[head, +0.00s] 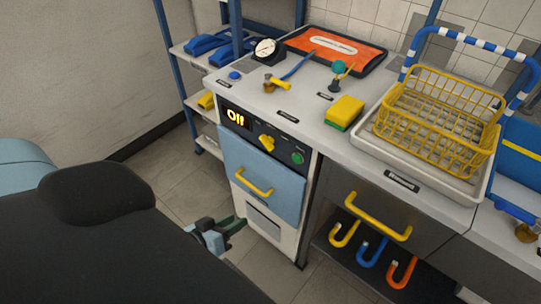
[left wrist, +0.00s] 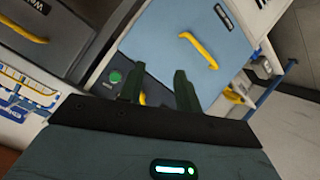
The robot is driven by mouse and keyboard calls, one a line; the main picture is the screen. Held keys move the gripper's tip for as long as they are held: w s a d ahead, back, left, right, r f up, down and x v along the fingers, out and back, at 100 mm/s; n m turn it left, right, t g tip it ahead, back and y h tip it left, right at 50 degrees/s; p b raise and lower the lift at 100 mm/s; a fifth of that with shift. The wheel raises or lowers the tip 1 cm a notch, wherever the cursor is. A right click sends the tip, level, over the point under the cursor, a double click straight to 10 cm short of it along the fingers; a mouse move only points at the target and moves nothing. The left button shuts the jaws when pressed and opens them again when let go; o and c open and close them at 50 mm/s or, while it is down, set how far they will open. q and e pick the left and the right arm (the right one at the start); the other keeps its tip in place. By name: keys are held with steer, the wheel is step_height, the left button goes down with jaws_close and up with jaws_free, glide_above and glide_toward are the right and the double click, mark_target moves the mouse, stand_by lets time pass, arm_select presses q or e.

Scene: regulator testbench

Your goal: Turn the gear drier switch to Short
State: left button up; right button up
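The gear drier is a white cabinet with a blue door (head: 262,180). Its panel has a lit display (head: 236,117) reading "Off", a yellow switch knob (head: 266,143) and a green button (head: 297,158). My left gripper (head: 233,226) is below and in front of the door, low and apart from the knob. In the left wrist view my left gripper (left wrist: 157,80) has its two dark fingers spread with nothing held. That view shows the blue door (left wrist: 185,40), the green button (left wrist: 115,77) and a bit of yellow between the fingers, likely the knob, mostly hidden. My right gripper is not in view.
The door's yellow handle (head: 253,184) sticks out near my left gripper. The worktop (head: 285,103) above holds a gauge (head: 268,50), a yellow-green sponge (head: 344,112) and a yellow wire basket (head: 437,120). A drawer handle (head: 378,217) and hanging hooks are to the right. Floor is free on the left.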

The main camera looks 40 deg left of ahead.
arm_select(q)
steer(key=w+a+r+n+t+b, duration=0.2)
steer(key=w+a+b, duration=0.15)
steer(key=w, duration=0.35)
steer(key=n+t+b, duration=0.3)
steer(key=b, duration=0.1)
glide_toward(264, 145)
steer(key=w, duration=0.2)
steer(key=shift+m, duration=0.3)
steer(key=shift+w+d+r+b, duration=0.1)
steer(key=shift+w+d+b, duration=0.1)
steer(key=shift+w, duration=1.6)
steer(key=shift+w+d+r+b, duration=0.1)
steer(key=shift+w+d, duration=0.1)
steer(key=shift+w, duration=1.65)
steer(key=shift+c, duration=0.2)
jaws_close()
